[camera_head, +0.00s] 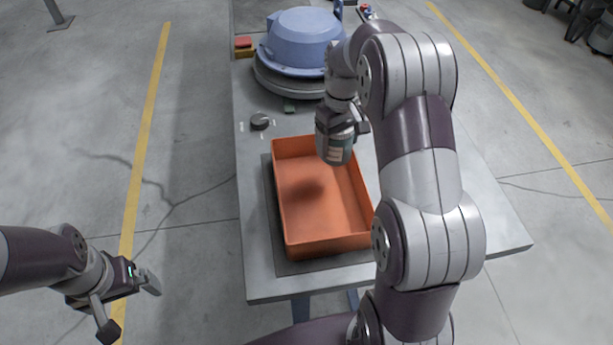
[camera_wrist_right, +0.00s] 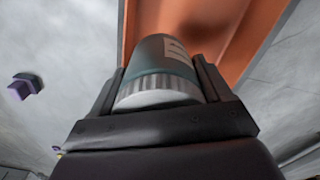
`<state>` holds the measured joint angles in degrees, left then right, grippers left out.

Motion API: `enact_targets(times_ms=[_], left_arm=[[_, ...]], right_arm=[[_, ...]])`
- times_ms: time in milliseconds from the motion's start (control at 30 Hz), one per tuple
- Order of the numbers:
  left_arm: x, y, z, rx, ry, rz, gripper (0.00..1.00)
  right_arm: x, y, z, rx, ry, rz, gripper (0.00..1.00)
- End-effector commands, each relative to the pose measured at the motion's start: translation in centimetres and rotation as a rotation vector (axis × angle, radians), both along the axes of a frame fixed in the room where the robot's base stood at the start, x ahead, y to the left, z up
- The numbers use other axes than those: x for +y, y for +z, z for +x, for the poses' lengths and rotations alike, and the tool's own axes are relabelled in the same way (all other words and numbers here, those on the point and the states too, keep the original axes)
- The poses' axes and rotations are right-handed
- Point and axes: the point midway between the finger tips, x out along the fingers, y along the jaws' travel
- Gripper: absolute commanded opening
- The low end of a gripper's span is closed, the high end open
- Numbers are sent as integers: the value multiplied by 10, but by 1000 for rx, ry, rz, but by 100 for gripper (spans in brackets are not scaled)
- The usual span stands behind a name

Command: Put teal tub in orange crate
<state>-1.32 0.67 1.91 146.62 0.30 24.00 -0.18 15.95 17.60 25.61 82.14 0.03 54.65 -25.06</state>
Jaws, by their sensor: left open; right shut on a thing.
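The orange crate (camera_head: 290,225) sits on a dark mat on the table and looks empty, with a dark shadow on its floor. The teal tub (camera_head: 334,150) has a ribbed pale lid and a light label. My right gripper (camera_head: 341,128) is shut on the tub and holds it over the far right part of the crate. In the right wrist view the tub (camera_wrist_right: 160,72) is between the two fingers, with the crate (camera_wrist_right: 262,30) behind it. My left gripper (camera_head: 130,312) is open and empty, left of the table, away from the crate.
A blue domed housing (camera_head: 303,38) stands on a round grey base at the table's far end. A dark knob (camera_head: 260,121) is on the table left of the crate's far end. A red and yellow block (camera_head: 243,45) is at the far left edge. My right arm hides the table's right part.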

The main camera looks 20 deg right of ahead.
Motion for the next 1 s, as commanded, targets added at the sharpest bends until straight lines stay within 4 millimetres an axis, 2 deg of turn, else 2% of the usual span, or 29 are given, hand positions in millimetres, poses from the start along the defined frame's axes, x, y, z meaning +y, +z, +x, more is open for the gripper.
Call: enact_targets(times_ms=[100,167,300,400,533,733,1000], left_arm=[[0,-13,-1,0,0,0,100],[0,-7,-1,1,0,0,100],[0,-6,-1,1,0,0,100],[0,-5,0,0,0,0,100],[0,-5,0,0,0,0,100],[0,-6,-1,0,0,0,100],[0,-6,0,0,0,0,100]], right_arm=[[14,-17,-18,1,3,0,30],[26,-22,-33,2,3,1,30],[51,-46,-64,3,4,1,30],[63,-58,-80,1,3,0,30],[71,-68,-89,0,1,0,30],[72,-102,-91,1,0,0,30],[71,-107,-90,-1,0,0,30]])
